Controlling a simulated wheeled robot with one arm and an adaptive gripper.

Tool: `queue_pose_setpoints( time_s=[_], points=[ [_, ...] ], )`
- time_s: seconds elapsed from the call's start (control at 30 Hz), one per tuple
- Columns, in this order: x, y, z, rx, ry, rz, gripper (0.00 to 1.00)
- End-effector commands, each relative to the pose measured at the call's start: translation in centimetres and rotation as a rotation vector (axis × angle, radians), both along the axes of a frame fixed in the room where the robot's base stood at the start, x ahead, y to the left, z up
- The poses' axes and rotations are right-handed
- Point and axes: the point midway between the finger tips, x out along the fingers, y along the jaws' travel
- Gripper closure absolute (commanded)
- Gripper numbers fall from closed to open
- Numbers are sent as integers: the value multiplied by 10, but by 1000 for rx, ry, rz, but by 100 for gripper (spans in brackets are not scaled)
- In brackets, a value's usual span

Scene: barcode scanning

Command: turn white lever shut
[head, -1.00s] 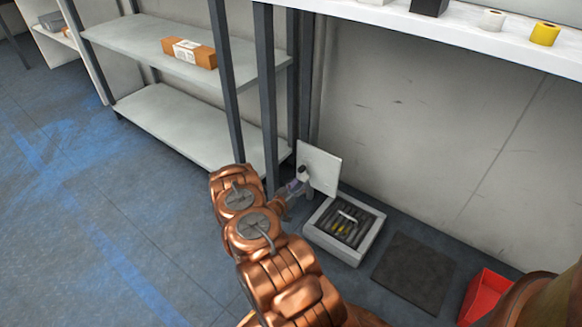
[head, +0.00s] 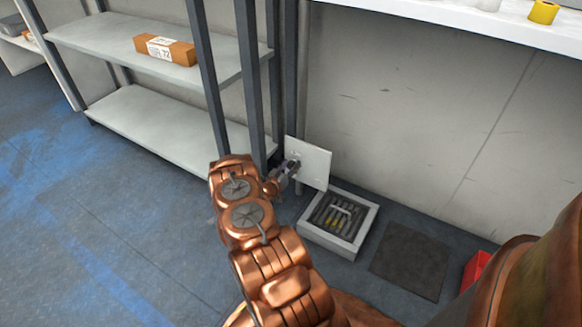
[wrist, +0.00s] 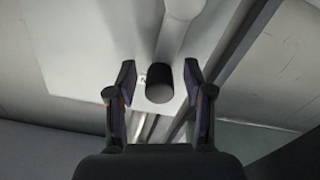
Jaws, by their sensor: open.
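The white lever (wrist: 172,42) shows in the wrist view as a pale rod coming down from the top edge and ending in a dark cap (wrist: 160,84). My gripper (wrist: 159,72) is open, with one finger left and one right of the cap. A gap shows on each side, so neither finger is seen touching it. In the head view my gripper (head: 291,168) is in front of the upright white panel (head: 318,164). The lever cannot be made out clearly there, behind or beside the gripper.
An open grey-white box (head: 361,235) with dark slots and yellow items stands on the floor just right of the panel. A dark mat (head: 410,262) and a red bin (head: 474,272) lie farther right. Shelf posts (head: 252,90) stand close left of my gripper.

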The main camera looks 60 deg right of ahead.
Motion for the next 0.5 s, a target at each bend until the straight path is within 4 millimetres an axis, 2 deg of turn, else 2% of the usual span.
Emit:
queue_pose_setpoints(
  time_s=[0.33,0.5],
  points=[
    [0,-4,1,-1,0,-1,48],
    [0,-4,1,-1,-1,-1,66]
  ],
)
